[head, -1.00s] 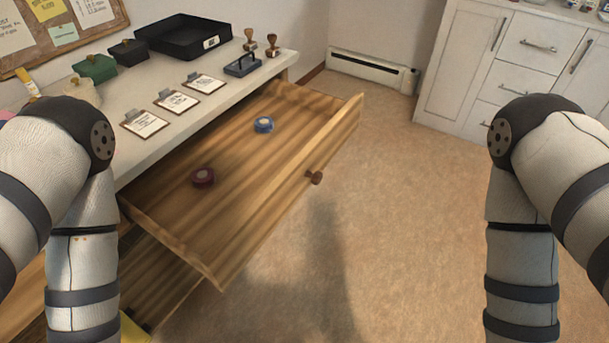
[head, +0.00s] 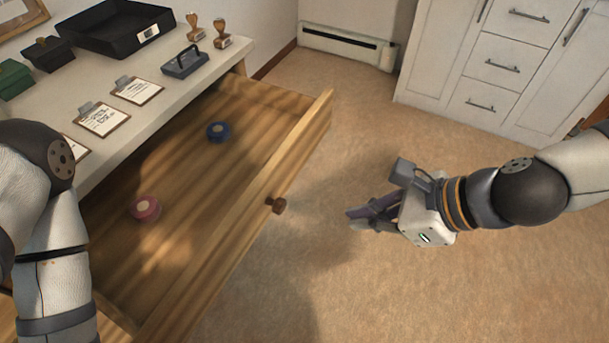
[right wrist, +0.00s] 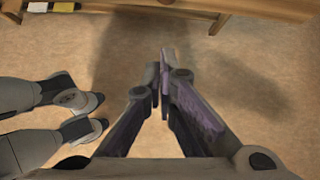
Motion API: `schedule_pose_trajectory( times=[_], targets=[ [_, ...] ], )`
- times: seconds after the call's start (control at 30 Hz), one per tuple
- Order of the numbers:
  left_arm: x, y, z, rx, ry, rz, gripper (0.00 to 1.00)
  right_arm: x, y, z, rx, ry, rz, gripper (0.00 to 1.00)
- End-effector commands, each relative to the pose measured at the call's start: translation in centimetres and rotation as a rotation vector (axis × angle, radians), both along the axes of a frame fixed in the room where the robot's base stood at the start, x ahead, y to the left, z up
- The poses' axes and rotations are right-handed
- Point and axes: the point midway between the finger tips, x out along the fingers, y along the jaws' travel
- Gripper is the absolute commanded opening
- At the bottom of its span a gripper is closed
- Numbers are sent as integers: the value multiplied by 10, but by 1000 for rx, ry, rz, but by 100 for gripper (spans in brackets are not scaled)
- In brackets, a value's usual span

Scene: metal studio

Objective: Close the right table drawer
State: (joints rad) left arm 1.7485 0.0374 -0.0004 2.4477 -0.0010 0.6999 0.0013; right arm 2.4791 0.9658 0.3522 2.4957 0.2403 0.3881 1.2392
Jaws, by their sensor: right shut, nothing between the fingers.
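The wooden table drawer (head: 232,250) is pulled far out from under the white tabletop (head: 165,115). Its round brown knob (head: 276,205) is on the front panel. A blue round item (head: 218,132) and a pink-red round item (head: 145,208) lie inside. My right gripper (head: 354,218) is shut and empty, in the air to the right of the knob and apart from it. In the right wrist view its fingertips (right wrist: 163,85) are together, with a wooden edge at the top. My left arm shows at the left; its gripper is out of view.
Clipboards, a black tray (head: 120,28), stamps (head: 194,28) and a stamp pad (head: 185,62) stand on the tabletop. White cabinets (head: 450,60) and a wall heater (head: 345,45) are at the back. The floor (head: 350,290) right of the drawer is clear.

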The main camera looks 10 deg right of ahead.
Motion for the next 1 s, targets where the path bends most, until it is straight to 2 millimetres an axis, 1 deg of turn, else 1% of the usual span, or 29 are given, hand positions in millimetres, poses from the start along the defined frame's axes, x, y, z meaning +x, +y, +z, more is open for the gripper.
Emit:
schedule_pose_trajectory(
  times=[0.03,0.1,0.17,0.33,0.5,0.6,0.7,0.8,1.0],
  targets=[
    [-2,0,-2,1,8,1,48,6,2,7,39,5,-40,0],
    [-6,0,-5,0,18,0,48,10,4,6,58,12,-60,0],
    [-11,0,-10,1,35,0,48,12,9,-2,55,17,-59,0],
    [-28,1,-29,1,92,-2,48,25,28,-32,52,21,-56,0],
    [-38,1,-42,1,124,-3,48,40,49,-57,51,17,-56,0],
    [-42,1,-46,2,135,-4,48,49,62,-67,51,11,-53,0],
    [-40,1,-44,1,131,-4,48,60,76,-63,51,5,-54,0],
    [-40,1,-44,1,130,-4,48,68,85,-62,52,4,-55,0],
    [-40,1,-44,1,130,-4,48,72,90,-62,53,6,-58,0]
  ],
)
